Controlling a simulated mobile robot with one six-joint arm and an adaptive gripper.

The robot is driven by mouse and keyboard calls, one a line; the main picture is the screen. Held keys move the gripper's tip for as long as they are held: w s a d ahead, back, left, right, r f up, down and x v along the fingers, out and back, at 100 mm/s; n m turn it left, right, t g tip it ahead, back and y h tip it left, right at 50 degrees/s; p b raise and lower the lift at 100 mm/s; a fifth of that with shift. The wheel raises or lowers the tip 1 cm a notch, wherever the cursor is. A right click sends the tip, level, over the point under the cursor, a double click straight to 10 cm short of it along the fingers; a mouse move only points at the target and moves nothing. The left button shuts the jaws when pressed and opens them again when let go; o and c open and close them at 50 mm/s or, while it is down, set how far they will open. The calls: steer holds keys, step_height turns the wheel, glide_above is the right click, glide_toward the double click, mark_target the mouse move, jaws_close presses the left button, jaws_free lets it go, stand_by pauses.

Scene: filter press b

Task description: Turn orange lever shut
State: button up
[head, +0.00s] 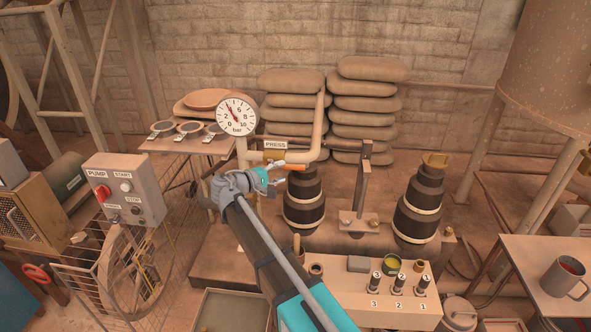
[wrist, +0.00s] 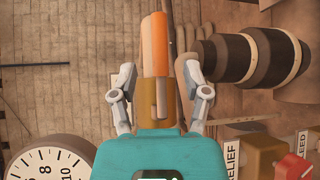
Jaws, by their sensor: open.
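The orange lever (head: 295,166) shows in the head view just under the PRESS label, at the pipe below the round gauge. It points to the right there, and my gripper hides part of it. In the wrist view the orange lever (wrist: 161,38) stands straight up in the picture, above a brass-coloured part (wrist: 154,92). My gripper (wrist: 158,76) is open, with one finger on each side of the lever and brass part. Gaps show between the fingers and the lever. In the head view my gripper (head: 277,172) reaches the lever from the front left.
The gauge (head: 237,115) and PRESS label (head: 275,144) are close to my gripper. A dark banded cylinder (head: 304,205) stands right below the lever. A pump control box (head: 125,188) is at left. A block with numbered levers (head: 375,312) is in front. A RELIEF label (wrist: 233,156) shows in the wrist view.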

mark_target(291, 168)
steer(key=shift+b+x, duration=0.3)
steer(key=shift+x, duration=2.65)
